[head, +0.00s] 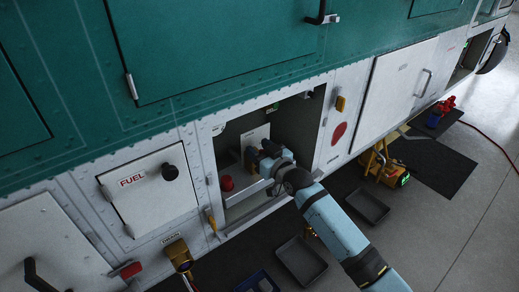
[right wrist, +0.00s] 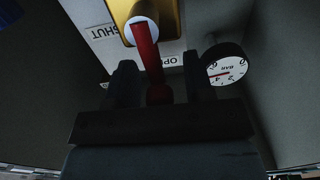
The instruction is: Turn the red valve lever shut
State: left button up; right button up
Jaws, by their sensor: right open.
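In the right wrist view the red valve lever (right wrist: 147,50) runs from a round pale hub on a yellow valve body (right wrist: 168,10) down to a red rounded end. My right gripper (right wrist: 160,82) is open, with one finger on each side of the lever; whether either finger touches it I cannot tell. A plate behind carries an upside-down SHUT label (right wrist: 103,31) and a partly hidden label starting OP (right wrist: 174,60), close to the lever. In the head view my right gripper (head: 256,156) reaches into the open bay and hides the lever. My left gripper is not in view.
A pressure gauge (right wrist: 228,66) sits beside the right finger. In the head view a red knob (head: 227,184) is left of my gripper inside the bay. The bay's walls surround the gripper closely. A closed FUEL panel (head: 150,190) is left; trays (head: 301,260) lie on the floor.

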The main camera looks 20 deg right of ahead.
grip_shut()
